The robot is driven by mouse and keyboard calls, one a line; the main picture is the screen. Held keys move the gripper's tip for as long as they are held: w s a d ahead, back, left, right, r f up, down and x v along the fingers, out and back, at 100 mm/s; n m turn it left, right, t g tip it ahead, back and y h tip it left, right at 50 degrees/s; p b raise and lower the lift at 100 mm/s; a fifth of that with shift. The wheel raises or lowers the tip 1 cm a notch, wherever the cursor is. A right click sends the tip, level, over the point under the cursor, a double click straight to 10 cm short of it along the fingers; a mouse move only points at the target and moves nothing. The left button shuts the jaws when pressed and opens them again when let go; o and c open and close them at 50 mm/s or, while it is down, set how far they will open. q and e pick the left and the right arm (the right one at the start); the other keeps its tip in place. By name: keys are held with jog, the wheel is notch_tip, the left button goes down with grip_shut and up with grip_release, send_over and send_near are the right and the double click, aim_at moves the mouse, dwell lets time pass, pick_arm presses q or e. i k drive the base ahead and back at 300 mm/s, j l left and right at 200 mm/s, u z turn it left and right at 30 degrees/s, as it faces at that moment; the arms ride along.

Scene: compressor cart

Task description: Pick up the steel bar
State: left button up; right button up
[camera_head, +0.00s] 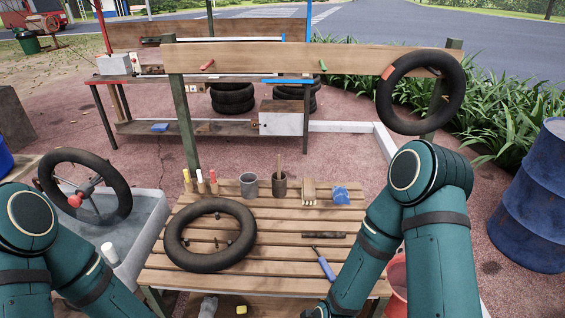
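A thin dark bar (323,235), which looks like the steel bar, lies flat across the slats on the right half of the wooden bench (181,232). Nothing touches it from above. A tool with a blue handle (326,267) lies just in front of it. My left arm's forearm runs out of the bottom edge at the left, and its gripper is out of view. My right arm's forearm comes down over the bench's right front side.
A black tyre (176,252) lies on the bench's left half with small parts inside. Along the back edge stand markers (200,181), a grey cup (249,185), a dark cup (279,186), a brush (309,192) and a blue cloth (341,195). A blue barrel (535,210) stands right.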

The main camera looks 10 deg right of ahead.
aim_at(320, 234)
jog(key=u, duration=1.15)
jog(key=z, duration=1.85)
